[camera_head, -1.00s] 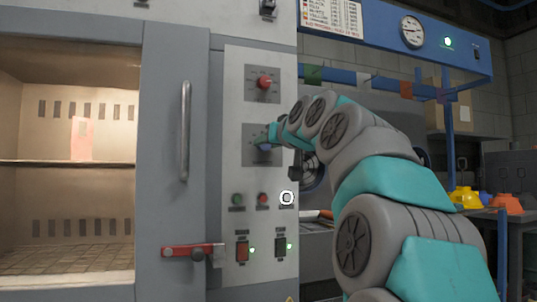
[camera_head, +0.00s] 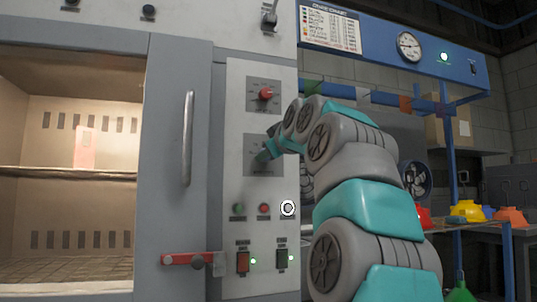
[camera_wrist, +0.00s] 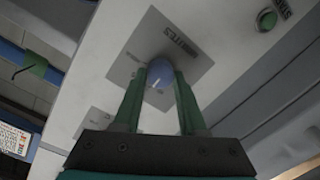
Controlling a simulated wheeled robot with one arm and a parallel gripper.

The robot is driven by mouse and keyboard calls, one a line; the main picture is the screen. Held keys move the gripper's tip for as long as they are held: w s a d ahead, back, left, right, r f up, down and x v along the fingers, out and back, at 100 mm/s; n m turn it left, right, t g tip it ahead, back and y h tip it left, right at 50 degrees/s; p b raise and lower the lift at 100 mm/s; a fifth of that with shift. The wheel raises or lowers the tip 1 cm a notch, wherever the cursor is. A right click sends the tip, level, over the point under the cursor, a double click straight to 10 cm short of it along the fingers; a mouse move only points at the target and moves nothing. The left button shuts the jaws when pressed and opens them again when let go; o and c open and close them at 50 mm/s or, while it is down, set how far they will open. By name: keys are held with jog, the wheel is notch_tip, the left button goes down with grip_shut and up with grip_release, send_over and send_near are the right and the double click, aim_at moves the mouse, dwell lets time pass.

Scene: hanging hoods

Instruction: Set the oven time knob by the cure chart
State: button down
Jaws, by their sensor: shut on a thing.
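The blue time knob (camera_wrist: 160,74) sits on a grey plate marked MINUTES in the wrist view, with a white pointer line on its face. My gripper (camera_wrist: 162,90) has its two green fingers on either side of the knob, shut on it. In the head view my gripper (camera_head: 262,155) reaches the lower dial plate (camera_head: 254,142) of the oven panel and hides the knob. The cure chart (camera_head: 331,29) hangs on the blue beam at the upper right; its rows are too small to read. Its edge also shows in the wrist view (camera_wrist: 14,140).
A red knob (camera_head: 265,95) sits above on the panel. The oven door handle (camera_head: 187,138) is left of the panel, with a red latch (camera_head: 188,259) below. Coloured hoods (camera_head: 466,211) stand at the right.

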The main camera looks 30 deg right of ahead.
dwell(0.4)
jog(key=shift+c, duration=2.3)
grip_release()
jog(key=shift+s, duration=0.1)
jog(key=v, duration=0.7)
jog(key=shift+s, duration=0.25)
jog(key=shift+a, duration=0.1)
